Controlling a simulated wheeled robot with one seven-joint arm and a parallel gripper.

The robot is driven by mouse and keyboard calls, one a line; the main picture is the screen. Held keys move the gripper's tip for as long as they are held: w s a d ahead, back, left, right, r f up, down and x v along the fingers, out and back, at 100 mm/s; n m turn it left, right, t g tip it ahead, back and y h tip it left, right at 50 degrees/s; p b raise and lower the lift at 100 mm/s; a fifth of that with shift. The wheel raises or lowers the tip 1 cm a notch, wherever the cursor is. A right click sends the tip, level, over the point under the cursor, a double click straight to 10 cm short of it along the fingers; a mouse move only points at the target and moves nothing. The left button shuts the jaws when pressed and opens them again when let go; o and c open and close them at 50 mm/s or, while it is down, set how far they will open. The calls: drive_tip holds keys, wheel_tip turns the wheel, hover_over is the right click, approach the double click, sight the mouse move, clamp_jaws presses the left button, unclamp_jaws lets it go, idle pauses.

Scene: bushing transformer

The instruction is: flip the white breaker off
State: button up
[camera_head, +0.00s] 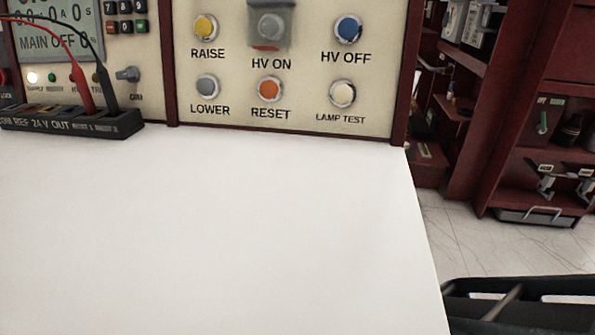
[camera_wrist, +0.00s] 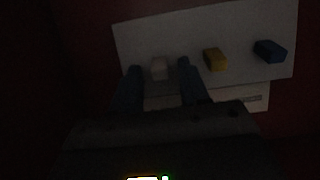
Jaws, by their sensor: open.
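In the dark wrist view, the white breaker (camera_wrist: 159,69) is a small pale block on a light grey plate (camera_wrist: 135,40). My gripper (camera_wrist: 159,66) is open, with one finger to the left of the white breaker and one to the right. The breaker shows in the gap, apart from both fingers in the picture. How near the fingertips are to it in depth, I cannot tell. A yellow breaker (camera_wrist: 215,59) sits just right of the right finger, and a blue breaker (camera_wrist: 270,51) is farther right. The head view shows neither the breakers nor my gripper.
In the head view, a cream control panel (camera_head: 235,108) with several round buttons stands behind a bare white tabletop (camera_head: 210,230). A black terminal block (camera_head: 75,122) with red and black leads is at left. Dark red shelves (camera_head: 545,140) stand at right.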

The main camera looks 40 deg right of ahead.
clamp_jaws()
drive_tip(key=shift+f, duration=0.1)
idle(0.4)
drive_tip(key=shift+s+a+f+t+h+b, duration=0.1)
drive_tip(key=shift+f+t+h+b, duration=0.1)
drive_tip(key=shift+f+t+h, duration=0.55)
drive_tip(key=shift+s+a+f+t+h+b, duration=0.15)
drive_tip(key=shift+f+t+h, duration=0.15)
drive_tip(key=shift+t+h, duration=0.8)
drive_tip(key=shift+f+h, duration=0.1)
drive_tip(key=shift+h, duration=0.25)
unclamp_jaws()
drive_tip(key=shift+w, duration=0.1)
